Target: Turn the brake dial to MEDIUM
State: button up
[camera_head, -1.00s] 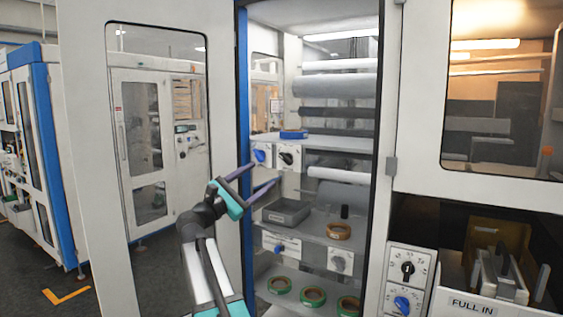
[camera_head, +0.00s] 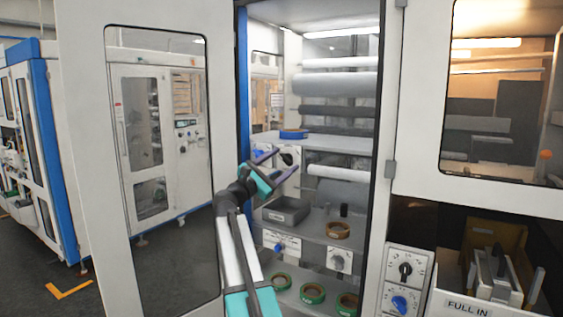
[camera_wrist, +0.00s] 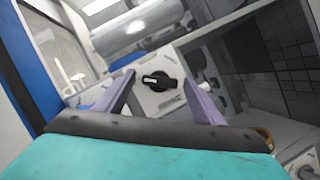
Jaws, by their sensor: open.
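A black dial (camera_head: 287,158) sits on a white panel under the upper shelf inside the open cabinet. It also shows in the wrist view (camera_wrist: 160,81), with its pointer knob lying nearly level. My gripper (camera_head: 285,161) is open and empty. In the wrist view its two purple fingers (camera_wrist: 160,77) appear on either side of the black dial; I cannot tell whether they touch it. The dial labels are too small to read, so I cannot tell which one is the brake dial.
Below are a grey tray (camera_head: 286,212), a brown ring (camera_head: 338,230), a lower blue dial (camera_head: 279,247) and a grey dial (camera_head: 338,262). Another panel (camera_head: 409,259) with two dials stands at right. The open door (camera_head: 83,150) stands left of my arm.

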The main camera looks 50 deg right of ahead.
jog(key=c, duration=1)
jog(key=shift+c, duration=0.2)
jog(key=shift+m+b, duration=0.3)
jog(key=shift+b, duration=0.1)
jog(key=shift+w+f+m+g+b, duration=0.15)
jog(key=shift+m+g+b, duration=0.45)
jog(key=shift+m+b, duration=0.35)
jog(key=m+y+b, duration=0.1)
jog(key=m+b, duration=0.1)
jog(key=m, duration=0.1)
jog(key=shift+w+g, duration=0.1)
jog(key=shift+g, duration=0.2)
jog(key=m, duration=0.1)
jog(key=m+y+b, duration=0.1)
jog(key=m+b, duration=0.1)
jog(key=m, duration=0.1)
jog(key=shift+r+g+y, duration=0.25)
jog(key=shift+g+y, duration=0.05)
jog(key=shift+g, duration=0.1)
jog(key=shift+r+m+y+b, duration=0.15)
jog(key=shift+m+y+b, duration=0.55)
jog(key=shift+m, duration=0.65)
